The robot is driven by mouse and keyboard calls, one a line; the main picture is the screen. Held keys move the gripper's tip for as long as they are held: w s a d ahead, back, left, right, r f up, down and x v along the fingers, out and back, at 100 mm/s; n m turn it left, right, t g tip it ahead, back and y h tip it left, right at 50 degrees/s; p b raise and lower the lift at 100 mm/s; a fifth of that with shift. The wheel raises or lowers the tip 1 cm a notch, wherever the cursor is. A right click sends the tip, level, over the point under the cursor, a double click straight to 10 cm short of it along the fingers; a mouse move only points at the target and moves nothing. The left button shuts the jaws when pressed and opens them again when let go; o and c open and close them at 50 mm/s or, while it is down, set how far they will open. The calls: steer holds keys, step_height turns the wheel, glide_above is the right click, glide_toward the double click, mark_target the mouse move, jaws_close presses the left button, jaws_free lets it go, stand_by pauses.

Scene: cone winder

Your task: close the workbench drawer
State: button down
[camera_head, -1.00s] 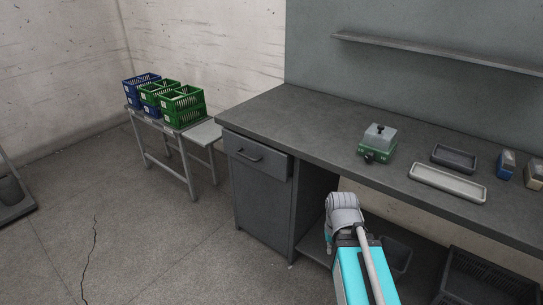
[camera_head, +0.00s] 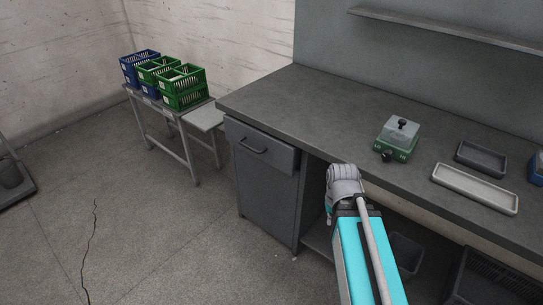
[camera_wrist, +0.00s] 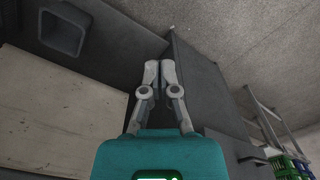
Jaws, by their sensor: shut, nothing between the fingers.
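The workbench drawer (camera_head: 262,152) is a dark grey front with a bar handle (camera_head: 253,147), at the upper left of the workbench (camera_head: 310,105) in the head view. Its front appears to stand out a little past the cabinet door (camera_head: 266,207) below it. In the wrist view my gripper (camera_wrist: 159,66) has its fingers together and empty, beside a dark cabinet panel (camera_wrist: 205,85). A dark handle-like bar (camera_wrist: 252,158) shows at lower right there. In the head view my arm is right of the drawer and its fingers are hidden.
A small table (camera_head: 205,117) with blue and green baskets (camera_head: 182,88) stands left of the bench. A green-based device (camera_head: 397,140), a dark tray (camera_head: 481,158) and a pale tray (camera_head: 474,189) lie on the bench top. The floor before the drawer is clear.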

steer(key=n+t+h+b, duration=1.25)
steer(key=n+b, duration=0.85)
steer(key=n, duration=0.7)
glide_toward(273, 154)
steer(key=s+a+t+y, duration=0.2)
steer(key=s+a, duration=0.1)
steer(key=s, duration=0.3)
steer(key=shift+d+f+h, duration=0.1)
steer(key=shift+f+h, duration=0.05)
steer(key=shift+h, duration=0.1)
steer(key=shift+w+d, duration=0.1)
steer(key=shift+w, duration=0.05)
steer(key=x, duration=1.3)
steer(key=shift+w+d+f, duration=0.1)
steer(key=shift+w+d, duration=0.15)
steer(key=shift+d, duration=0.05)
